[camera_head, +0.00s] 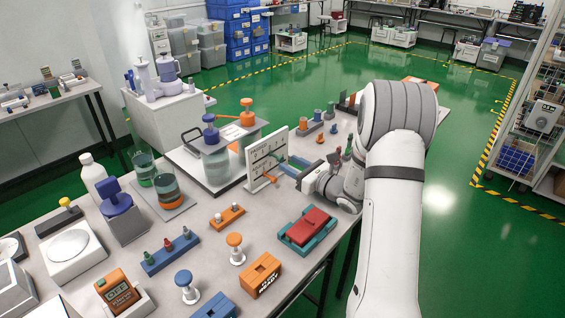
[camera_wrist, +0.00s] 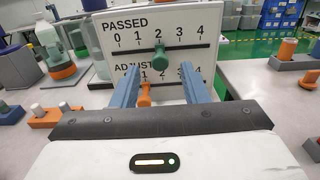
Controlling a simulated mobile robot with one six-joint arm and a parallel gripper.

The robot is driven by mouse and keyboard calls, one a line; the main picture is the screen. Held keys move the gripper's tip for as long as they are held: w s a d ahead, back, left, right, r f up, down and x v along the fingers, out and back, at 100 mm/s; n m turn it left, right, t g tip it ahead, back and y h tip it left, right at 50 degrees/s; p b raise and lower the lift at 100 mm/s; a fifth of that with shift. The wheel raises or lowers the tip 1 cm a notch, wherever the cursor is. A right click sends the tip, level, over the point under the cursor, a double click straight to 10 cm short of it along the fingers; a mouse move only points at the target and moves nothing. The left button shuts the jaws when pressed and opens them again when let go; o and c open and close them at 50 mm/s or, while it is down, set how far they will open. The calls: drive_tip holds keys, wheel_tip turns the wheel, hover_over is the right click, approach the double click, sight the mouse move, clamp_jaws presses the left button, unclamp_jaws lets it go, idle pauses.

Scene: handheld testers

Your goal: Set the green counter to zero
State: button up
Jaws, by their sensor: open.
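A white counter board (camera_wrist: 222,25) stands upright in front of my gripper, and it also shows in the head view (camera_head: 258,155). Its upper row reads PASSED, 0 to 4. The green counter (camera_wrist: 159,58) sits on that row's slot under the 2. An orange counter (camera_wrist: 146,94) sits on the lower ADJUST row near the 1. My gripper (camera_wrist: 160,72) is open, its two blue fingers pointing at the board, left and right of the green counter in the wrist view. I cannot tell whether the tips reach past its knob. The fingers cover part of the lower row.
A bench (camera_head: 205,262) holds the board. Left of the board stands a tray with blue- and orange-topped jars (camera_head: 213,150). Nearer are a small orange peg block (camera_head: 227,215) and a red-and-teal case (camera_head: 307,230).

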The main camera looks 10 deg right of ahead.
sight(282, 159)
drive_tip(key=shift+x, duration=1.7)
drive_tip(key=shift+c, duration=0.2)
clamp_jaws()
drive_tip(key=shift+s, duration=0.1)
